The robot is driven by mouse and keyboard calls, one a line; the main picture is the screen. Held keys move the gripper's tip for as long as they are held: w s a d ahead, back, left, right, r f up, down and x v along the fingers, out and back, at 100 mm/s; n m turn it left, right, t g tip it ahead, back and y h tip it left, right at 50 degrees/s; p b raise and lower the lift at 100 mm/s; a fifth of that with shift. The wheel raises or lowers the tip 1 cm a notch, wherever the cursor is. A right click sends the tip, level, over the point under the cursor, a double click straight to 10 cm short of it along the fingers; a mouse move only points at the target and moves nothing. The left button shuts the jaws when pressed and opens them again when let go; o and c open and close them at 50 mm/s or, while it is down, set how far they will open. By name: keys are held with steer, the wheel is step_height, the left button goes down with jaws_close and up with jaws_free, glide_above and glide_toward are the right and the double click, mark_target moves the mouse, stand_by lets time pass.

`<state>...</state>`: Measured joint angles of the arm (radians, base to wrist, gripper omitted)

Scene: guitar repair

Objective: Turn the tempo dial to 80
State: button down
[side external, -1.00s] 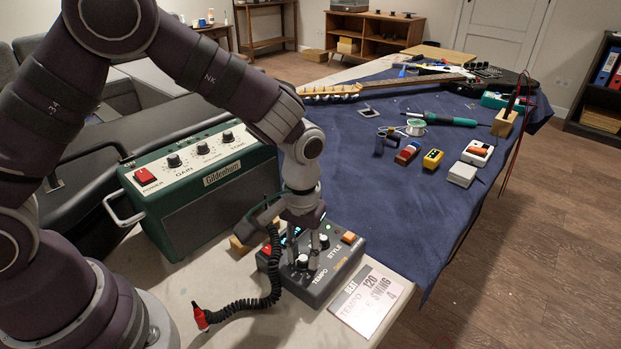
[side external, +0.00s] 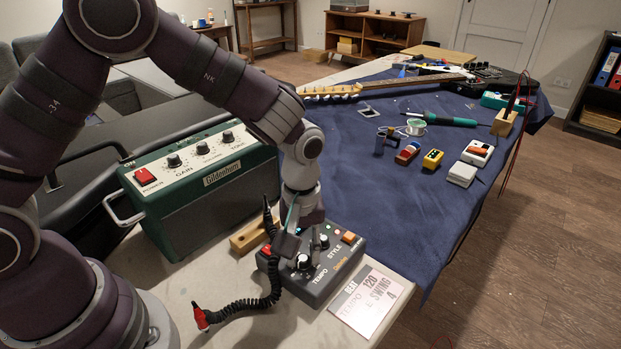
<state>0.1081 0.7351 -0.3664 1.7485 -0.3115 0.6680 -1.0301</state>
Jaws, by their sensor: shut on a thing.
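The dark grey drum-machine box (side external: 318,288) sits on the pale bench top in front of the green amplifier. Its tempo dial (side external: 303,262) is a dark knob with a light top, beside the printed word TEMPO. My gripper (side external: 302,255) points down over the box and is shut on the tempo dial. The fingers partly hide the dial, and its pointer and any reading cannot be made out. A second knob, the style dial (side external: 323,241), stands behind it.
A green amplifier (side external: 200,180) stands behind on the left. A black coiled cable (side external: 262,300) with a red plug lies left of the box. A wooden block (side external: 245,238) is behind it. Tools and a guitar lie on the blue cloth (side external: 450,222); its near part is clear.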

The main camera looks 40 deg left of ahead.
mark_target(303, 257)
stand_by(0.3)
steer(key=c, duration=1)
jaws_free()
steer(key=shift+o, duration=0.2)
step_height(303, 257, up, 12)
steer(key=s+a+r+m+t, duration=0.4)
steer(key=s+a+m+t, duration=0.1)
steer(key=s+a+m, duration=0.4)
steer(key=shift+s+r+m+t, duration=0.3)
steer(key=shift+s+r, duration=0.05)
